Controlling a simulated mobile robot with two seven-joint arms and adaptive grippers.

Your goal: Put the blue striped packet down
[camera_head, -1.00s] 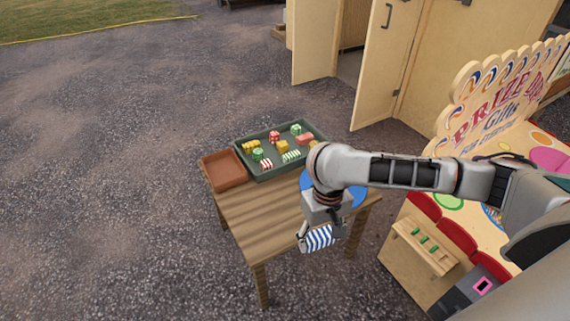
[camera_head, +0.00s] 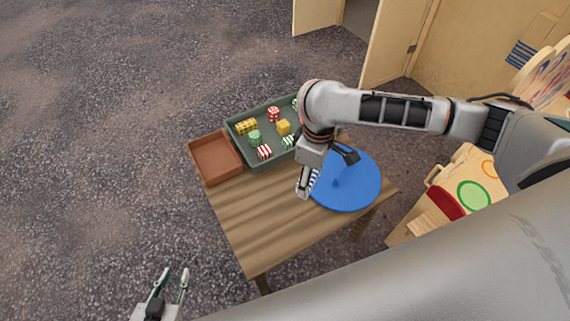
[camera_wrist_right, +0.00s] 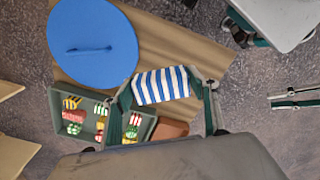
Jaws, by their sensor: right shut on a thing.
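The blue striped packet (camera_wrist_right: 162,86), with blue and white stripes, sits between the fingers of my right gripper in the right wrist view. In the head view my right gripper (camera_head: 308,188) is over the wooden table (camera_head: 250,222), at the left edge of a round blue disc (camera_head: 352,190). It is shut on the packet (camera_head: 314,179), of which only a small striped part shows there. I cannot tell how high the packet is above the table. My left gripper (camera_head: 172,273) is open and empty, low at the left, off the table.
A green tray (camera_head: 236,146) with several striped, yellow and green sweets stands at the table's back. An empty brown tray (camera_head: 216,158) is left of it. The table's front left is bare. A stall counter (camera_head: 463,167) is at the right.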

